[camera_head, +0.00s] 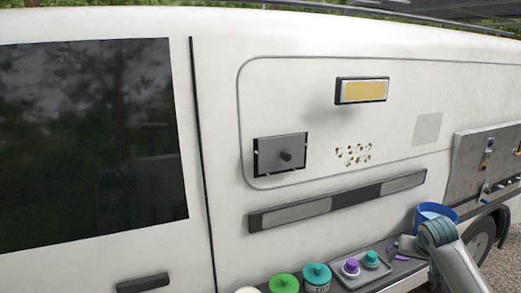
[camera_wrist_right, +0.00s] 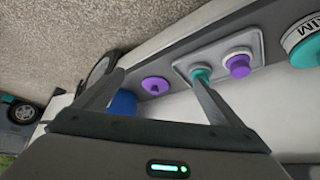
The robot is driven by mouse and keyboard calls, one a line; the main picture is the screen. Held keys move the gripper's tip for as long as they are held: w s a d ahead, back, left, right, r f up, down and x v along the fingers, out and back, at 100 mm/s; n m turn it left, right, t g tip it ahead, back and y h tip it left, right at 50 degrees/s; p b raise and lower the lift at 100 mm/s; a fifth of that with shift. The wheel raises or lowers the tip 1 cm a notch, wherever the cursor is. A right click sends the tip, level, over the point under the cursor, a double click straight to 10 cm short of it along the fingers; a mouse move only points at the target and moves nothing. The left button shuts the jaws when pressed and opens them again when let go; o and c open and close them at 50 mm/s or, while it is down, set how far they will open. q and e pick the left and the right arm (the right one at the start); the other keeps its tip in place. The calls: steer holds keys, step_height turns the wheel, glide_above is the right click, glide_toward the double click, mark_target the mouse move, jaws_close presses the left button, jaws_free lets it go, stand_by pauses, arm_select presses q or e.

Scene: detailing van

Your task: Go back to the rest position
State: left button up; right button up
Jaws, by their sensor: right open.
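My right arm (camera_head: 455,258) comes into the head view at the lower right, in front of the van's shelf. In the right wrist view my right gripper (camera_wrist_right: 158,76) has its two fingers spread wide apart with nothing between them. Beyond the fingers are a purple knobbed piece (camera_wrist_right: 155,85) and a tray (camera_wrist_right: 226,51) with teal and purple knobbed pieces on it. One finger overlaps the tray in that view; I cannot tell how near it is. My left gripper is in neither view.
The white van side (camera_head: 225,140) fills the head view. A narrow shelf carries green-lidded and teal-lidded jars (camera_head: 317,275), a tray (camera_head: 346,280) and a blue bucket (camera_head: 438,211). A grey panel (camera_head: 280,155) and a light bar (camera_head: 335,202) sit above. Gravel lies beyond.

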steer(key=s+a+f+n+g+y, duration=0.1)
steer(key=s+a+f+n, duration=0.1)
steer(key=s+a+f, duration=0.7)
steer(key=s+a+f+n+y, duration=0.1)
steer(key=s+a+f+n, duration=0.2)
steer(key=s+a+f, duration=0.55)
steer(key=s+a+f+n+g, duration=0.1)
steer(key=s+a, duration=0.2)
steer(key=s, duration=1.2)
steer(key=s+a+n+g, duration=0.1)
steer(key=s+a, duration=0.2)
steer(key=s, duration=1.3)
step_height(320, 180, down, 29)
steer(key=b, duration=0.2)
arm_select(q)
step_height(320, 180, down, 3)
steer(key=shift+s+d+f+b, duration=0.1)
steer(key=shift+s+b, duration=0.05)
steer(key=shift+b, duration=0.45)
arm_select(e)
steer(key=s+d+f+g, duration=0.2)
steer(key=s+f, duration=1.6)
steer(key=f, duration=0.2)
steer(key=shift+s+d+f, duration=0.25)
steer(key=shift+s+d, duration=0.1)
steer(key=shift+s, duration=0.05)
